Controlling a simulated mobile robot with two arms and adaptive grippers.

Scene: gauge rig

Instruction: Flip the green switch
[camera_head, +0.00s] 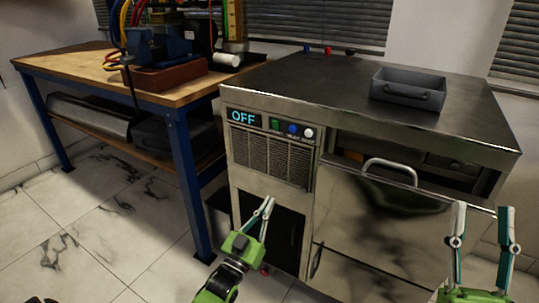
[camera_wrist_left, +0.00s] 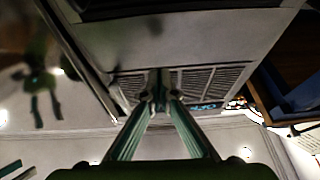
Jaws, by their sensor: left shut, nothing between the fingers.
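The green switch (camera_head: 275,124) sits on the front panel of the metal unit, between the cyan OFF display (camera_head: 244,118) and a blue knob. My left gripper (camera_head: 269,201) is shut and empty, pointing up, in front of the unit below the vent grille. It is apart from the switch and below it. The left wrist view shows its closed fingertips (camera_wrist_left: 160,88) with the grille behind; the switch cannot be made out there. My right gripper (camera_head: 484,212) is open and empty at the lower right, in front of the drawer.
A blue knob (camera_head: 292,129) and a white knob (camera_head: 308,133) sit right of the switch. A grey tray (camera_head: 408,90) stands on the unit. A large drawer (camera_head: 385,225) with a handle is at right. A wooden workbench (camera_head: 80,63) stands left; the floor before it is clear.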

